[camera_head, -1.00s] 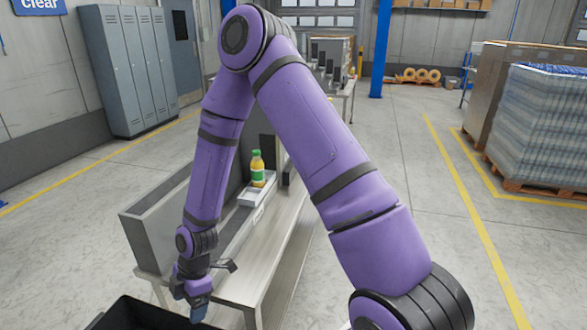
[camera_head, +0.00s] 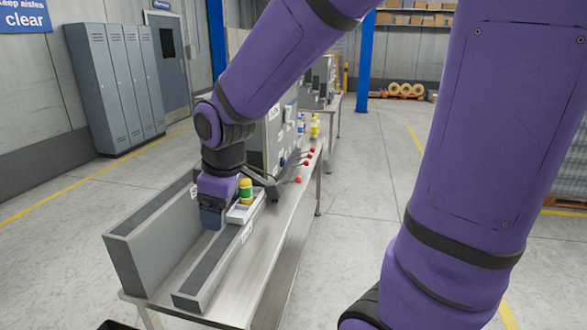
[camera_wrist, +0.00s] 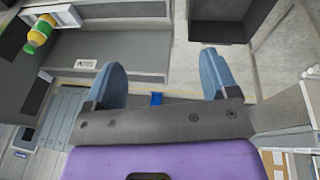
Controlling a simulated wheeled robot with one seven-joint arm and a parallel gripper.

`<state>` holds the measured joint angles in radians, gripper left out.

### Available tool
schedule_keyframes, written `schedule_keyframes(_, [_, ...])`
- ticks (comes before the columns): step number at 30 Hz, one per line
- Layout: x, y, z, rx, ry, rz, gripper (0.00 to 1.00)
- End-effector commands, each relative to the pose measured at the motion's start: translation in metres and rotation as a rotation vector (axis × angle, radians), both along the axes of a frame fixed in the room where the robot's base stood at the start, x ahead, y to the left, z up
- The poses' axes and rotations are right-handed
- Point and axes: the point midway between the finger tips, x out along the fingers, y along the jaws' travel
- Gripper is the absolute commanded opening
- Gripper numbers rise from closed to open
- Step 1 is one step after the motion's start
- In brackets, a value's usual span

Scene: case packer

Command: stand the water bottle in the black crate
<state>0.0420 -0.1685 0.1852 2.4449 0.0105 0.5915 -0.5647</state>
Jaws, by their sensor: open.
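A bottle with a green label and orange-yellow contents (camera_head: 245,191) stands in a small white tray (camera_head: 238,214) on the bench. It also shows at the upper left of the wrist view (camera_wrist: 40,33). My gripper (camera_head: 214,214) is beside this bottle in the head view. In the wrist view its blue fingers (camera_wrist: 162,82) are wide apart with nothing between them, and the bottle is outside them. A corner of the black crate (camera_head: 114,326) shows at the bottom edge of the head view; its inside is hidden. I cannot make out a clear water bottle for certain.
A grey-walled channel (camera_head: 150,245) runs along the steel bench (camera_head: 262,255). Beyond the tray are red-knobbed levers (camera_head: 299,180) and a yellow bottle (camera_head: 315,126) farther back. Open floor lies right of the bench.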

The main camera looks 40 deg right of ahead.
Motion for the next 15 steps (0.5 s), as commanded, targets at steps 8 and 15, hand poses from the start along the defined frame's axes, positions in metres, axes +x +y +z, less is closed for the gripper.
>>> schedule_keyframes(8, [-0.061, -0.025, 0.064, 0.073, -0.093, -0.3, 0.8])
schedule_keyframes(15, [-0.117, -0.043, 0.097, 0.173, -0.154, -0.533, 0.8])
